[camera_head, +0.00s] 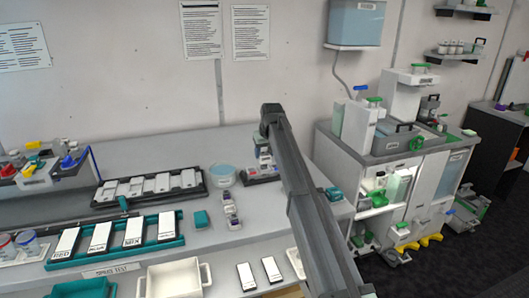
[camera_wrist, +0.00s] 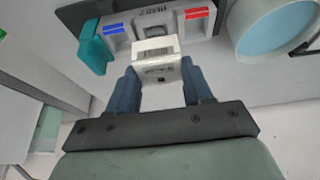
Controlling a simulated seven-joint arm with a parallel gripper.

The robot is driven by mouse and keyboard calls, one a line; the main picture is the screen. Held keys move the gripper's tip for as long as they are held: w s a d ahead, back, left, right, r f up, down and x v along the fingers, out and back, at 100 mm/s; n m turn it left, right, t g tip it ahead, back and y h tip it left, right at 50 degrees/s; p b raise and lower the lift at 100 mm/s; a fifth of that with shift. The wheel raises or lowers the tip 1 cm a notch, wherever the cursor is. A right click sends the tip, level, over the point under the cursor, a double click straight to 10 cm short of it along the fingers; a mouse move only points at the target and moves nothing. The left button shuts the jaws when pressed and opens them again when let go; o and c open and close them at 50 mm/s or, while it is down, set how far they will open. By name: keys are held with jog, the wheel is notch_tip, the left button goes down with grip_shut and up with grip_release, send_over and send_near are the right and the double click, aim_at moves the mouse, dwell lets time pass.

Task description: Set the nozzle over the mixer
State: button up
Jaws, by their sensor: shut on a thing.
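My gripper (camera_wrist: 160,74) is shut on a small white block (camera_wrist: 156,49) with a barcode label and a dark mark on its near face; I take it to be the nozzle. In the wrist view the block is in front of a pale station (camera_wrist: 187,15) with one blue and one red marking, likely the mixer. The block partly hides the station's middle, and I cannot tell whether they touch. In the head view the station's dark base (camera_head: 262,178) is at the back of the bench, below my arm's far end. My arm partly hides the gripper there.
A round dish of blue liquid (camera_wrist: 272,32) stands close to the station's right in the wrist view; a teal block (camera_wrist: 94,51) is at its left. In the head view, a dark tray (camera_head: 110,190) and teal rack (camera_head: 163,238) lie left. A cream bin (camera_head: 174,280) stands in front.

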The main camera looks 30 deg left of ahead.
jog(key=shift+f, duration=0.3)
jog(key=shift+f, duration=0.65)
jog(key=shift+f, duration=0.1)
jog(key=shift+f, duration=0.4)
jog(key=o, duration=1.1)
jog(key=shift+o, duration=0.3)
jog(key=o, duration=0.3)
jog(key=shift+r, duration=0.1)
